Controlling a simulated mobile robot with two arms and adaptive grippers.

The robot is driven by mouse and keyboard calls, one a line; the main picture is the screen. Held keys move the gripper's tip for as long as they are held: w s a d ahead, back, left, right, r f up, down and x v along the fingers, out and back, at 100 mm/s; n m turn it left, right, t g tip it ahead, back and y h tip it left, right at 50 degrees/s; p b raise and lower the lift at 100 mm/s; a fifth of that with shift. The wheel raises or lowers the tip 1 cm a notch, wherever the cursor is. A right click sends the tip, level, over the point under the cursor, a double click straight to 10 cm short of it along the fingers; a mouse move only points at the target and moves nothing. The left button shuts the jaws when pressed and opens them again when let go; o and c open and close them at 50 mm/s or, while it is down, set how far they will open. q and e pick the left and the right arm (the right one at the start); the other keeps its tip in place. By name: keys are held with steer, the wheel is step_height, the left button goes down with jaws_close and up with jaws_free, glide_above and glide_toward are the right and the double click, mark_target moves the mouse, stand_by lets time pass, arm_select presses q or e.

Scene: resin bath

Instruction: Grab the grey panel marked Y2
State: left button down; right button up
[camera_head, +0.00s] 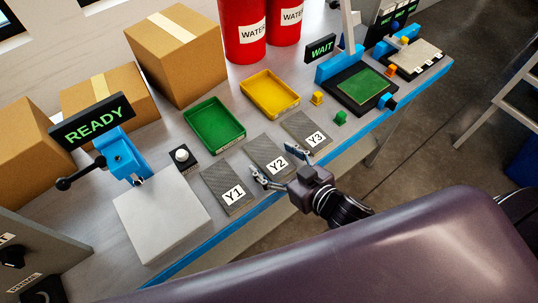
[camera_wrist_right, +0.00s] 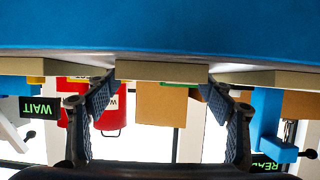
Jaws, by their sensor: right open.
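The grey panel marked Y2 (camera_head: 262,147) lies on the bench between panel Y1 (camera_head: 222,182) and panel Y3 (camera_head: 303,126). Its white label faces up. My right gripper (camera_head: 271,161) is open and empty at the front end of Y2, with one finger toward the Y1 side and one toward the Y3 side. In the right wrist view the front edge of the middle panel (camera_wrist_right: 160,71) shows between the open fingers (camera_wrist_right: 157,97). The fingers look apart from it; the exact gap cannot be told. My left gripper is not in view.
A green tray (camera_head: 214,145) and a yellow tray (camera_head: 296,108) stand behind the panels. A small green block (camera_head: 340,118) is right of Y3. A pale flat slab (camera_head: 160,215) lies left of Y1. The blue bench edge (camera_head: 235,218) runs along the front.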

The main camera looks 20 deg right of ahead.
steer(key=shift+c, duration=0.5)
steer(key=c, duration=1.2)
steer(key=shift+r, duration=0.1)
step_height(320, 180, up, 12)
steer(key=p, duration=0.1)
step_height(320, 180, up, 8)
steer(key=p, duration=0.8)
glide_above(274, 161)
